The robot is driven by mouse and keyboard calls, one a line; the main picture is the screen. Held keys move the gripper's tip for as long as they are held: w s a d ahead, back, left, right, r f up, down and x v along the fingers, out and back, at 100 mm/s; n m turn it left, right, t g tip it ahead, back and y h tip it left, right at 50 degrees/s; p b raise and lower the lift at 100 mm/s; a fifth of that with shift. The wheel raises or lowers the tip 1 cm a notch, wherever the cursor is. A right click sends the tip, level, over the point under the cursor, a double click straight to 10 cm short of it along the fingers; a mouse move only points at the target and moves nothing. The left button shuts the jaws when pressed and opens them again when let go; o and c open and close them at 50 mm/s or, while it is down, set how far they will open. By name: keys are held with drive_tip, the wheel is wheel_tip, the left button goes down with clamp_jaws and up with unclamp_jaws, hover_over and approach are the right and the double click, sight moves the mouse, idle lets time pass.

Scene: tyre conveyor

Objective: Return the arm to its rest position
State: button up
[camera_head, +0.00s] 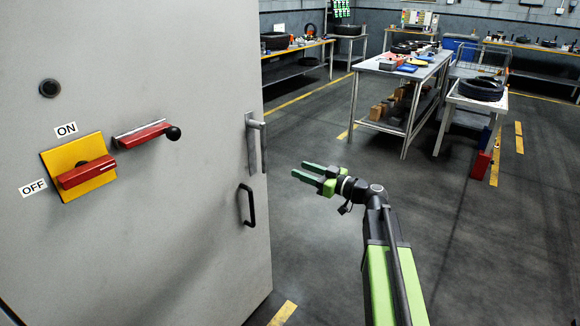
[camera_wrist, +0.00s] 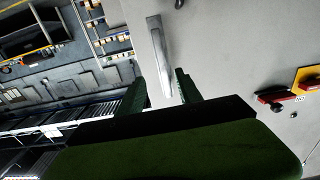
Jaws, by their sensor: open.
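My gripper (camera_head: 309,177) is at the end of my green arm, raised over the floor to the right of the cabinet's edge. Its two green fingers are apart with nothing between them. In the wrist view its fingers (camera_wrist: 160,92) point toward the grey cabinet side, and the metal latch handle shows beyond them. The arm is bent at the wrist, with the gripper pointing left toward the cabinet.
A grey cabinet (camera_head: 190,230) fills the left, with a metal latch handle (camera_head: 251,140), a black pull handle (camera_head: 247,205), a red lever (camera_head: 140,134) and a red-on-yellow switch (camera_head: 85,172). Workbenches (camera_head: 400,70) and a tyre (camera_head: 481,89) stand behind. Floor at right is clear.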

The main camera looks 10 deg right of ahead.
drive_tip(key=shift+s+d, duration=0.25)
drive_tip(key=shift+d, duration=0.05)
